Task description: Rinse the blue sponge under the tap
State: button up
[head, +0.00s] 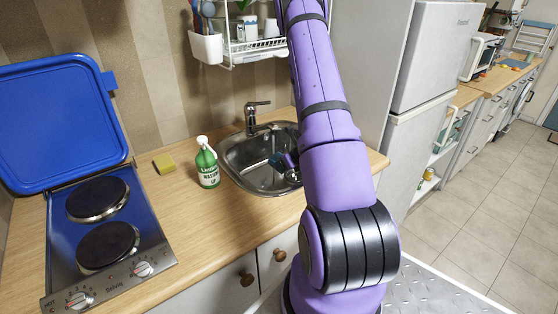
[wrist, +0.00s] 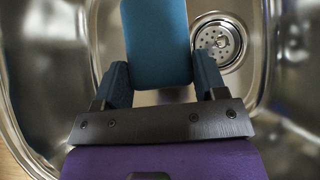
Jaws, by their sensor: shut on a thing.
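The blue sponge (wrist: 156,42) is held between the two fingers of my gripper (wrist: 160,78) in the wrist view. It is inside the metal sink (head: 246,170), beside the drain (wrist: 218,42). The tap (head: 254,117) stands at the back edge of the sink. I cannot see any water running from it.
A hob (head: 107,235) with a raised blue lid (head: 60,120) is at the left. A dish rack (head: 255,48) hangs above. A fridge (head: 425,90) stands to the right.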

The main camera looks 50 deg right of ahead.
jog(key=s+a, duration=0.3)
jog(key=s, duration=0.2)
jog(key=shift+a+f, duration=0.15)
jog(key=shift+f, duration=0.1)
dwell(0.3)
jog(key=shift+s, duration=0.25)
dwell(0.8)
jog(key=s+a+r, duration=0.2)
jog(key=s+r, duration=0.1)
jog(key=r, duration=0.1)
jog(key=shift+s+a+r, duration=0.3)
jog(key=shift+a, duration=0.05)
dwell(0.3)
dwell(0.8)
